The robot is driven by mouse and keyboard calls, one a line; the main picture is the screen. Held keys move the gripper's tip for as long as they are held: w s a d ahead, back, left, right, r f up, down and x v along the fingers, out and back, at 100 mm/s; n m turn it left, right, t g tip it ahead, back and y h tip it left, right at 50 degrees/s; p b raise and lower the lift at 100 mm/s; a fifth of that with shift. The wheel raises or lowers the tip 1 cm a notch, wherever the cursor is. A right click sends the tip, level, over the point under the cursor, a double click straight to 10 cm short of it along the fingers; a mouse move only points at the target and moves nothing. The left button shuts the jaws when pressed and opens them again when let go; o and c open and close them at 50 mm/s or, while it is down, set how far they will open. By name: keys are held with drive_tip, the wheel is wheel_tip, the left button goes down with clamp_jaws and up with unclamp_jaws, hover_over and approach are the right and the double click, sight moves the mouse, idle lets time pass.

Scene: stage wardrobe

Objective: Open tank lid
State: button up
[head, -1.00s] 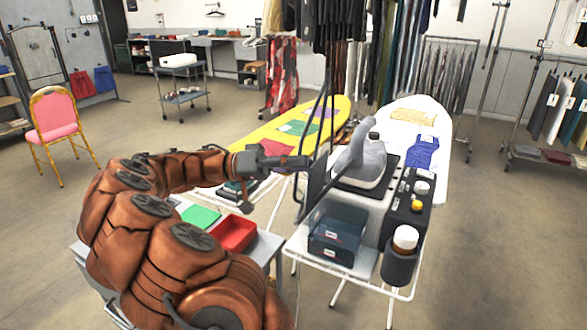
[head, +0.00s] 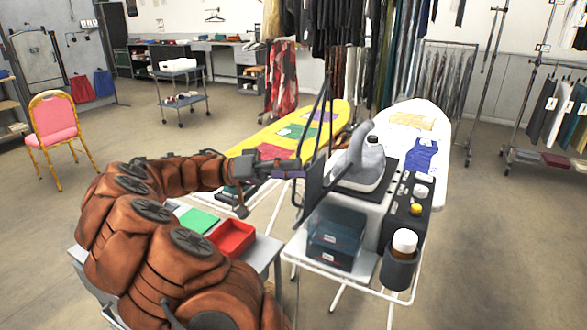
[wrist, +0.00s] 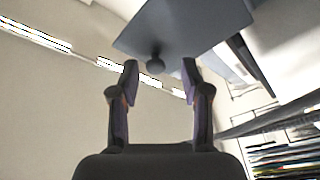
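The tank (head: 337,238) is a dark blue-grey box with a white label, at the front left of the steam-iron station. Its lid (head: 314,184) is a dark flat panel that stands raised and steeply tilted above the tank's left side. In the wrist view the lid (wrist: 185,25) fills the top middle, with a round dark knob (wrist: 155,64) on it. My gripper (head: 298,170) is at the lid's left face. Its fingers (wrist: 160,68) are apart, with the knob between or just beyond the tips; no contact is clear.
The iron (head: 365,160) stands right behind the lid. A bottle (head: 404,242) sits in a holder at the front right. Ironing boards (head: 437,118) extend behind.

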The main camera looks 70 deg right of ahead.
drive_tip(key=shift+r, duration=0.15)
wheel_tip(320, 180, up, 10)
idle(0.6)
idle(0.5)
drive_tip(key=w+a+f+n+t+h+p, duration=0.1)
drive_tip(key=w+a+f+n+t+p, duration=0.2)
drive_tip(key=a+f+n+t, duration=0.6)
drive_tip(key=w+a+f+n+t+h+p, duration=0.25)
drive_tip(key=a+f+n+t, duration=0.35)
drive_tip(key=a, duration=0.5)
drive_tip(key=a+f+n+t+y+p, duration=0.1)
drive_tip(key=a+n, duration=0.4)
drive_tip(key=a, duration=0.5)
drive_tip(key=a+f+n+t+y+p, duration=0.1)
drive_tip(key=a+f+n+y, duration=0.3)
drive_tip(key=a, duration=0.7)
drive_tip(key=shift+w+f+n+t, duration=0.35)
drive_tip(key=shift+f+n+t, duration=0.15)
drive_tip(key=shift+f+n, duration=0.4)
